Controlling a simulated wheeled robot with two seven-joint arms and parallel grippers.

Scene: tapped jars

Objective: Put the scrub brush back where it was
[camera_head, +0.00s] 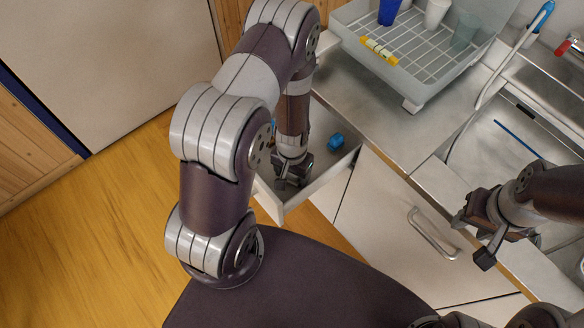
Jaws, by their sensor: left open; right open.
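I cannot tell for certain which thing is the scrub brush. A long blue handle (541,17) stands tilted behind the sink at the top right, its lower end unclear. A thin blue stick (519,139) lies in the sink. A small blue object (336,141) lies in the open drawer (318,185). My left gripper (291,181) is open, pointing down inside the drawer, left of and apart from that blue object. My forearm hides part of the drawer. My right gripper (474,240) is open and empty near the sink's front edge.
A dish rack (425,75) on the steel counter (385,130) holds a blue cup (388,12), a white cup (436,12) and a yellow item (379,50). A cabinet handle (433,235) sticks out below the counter.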

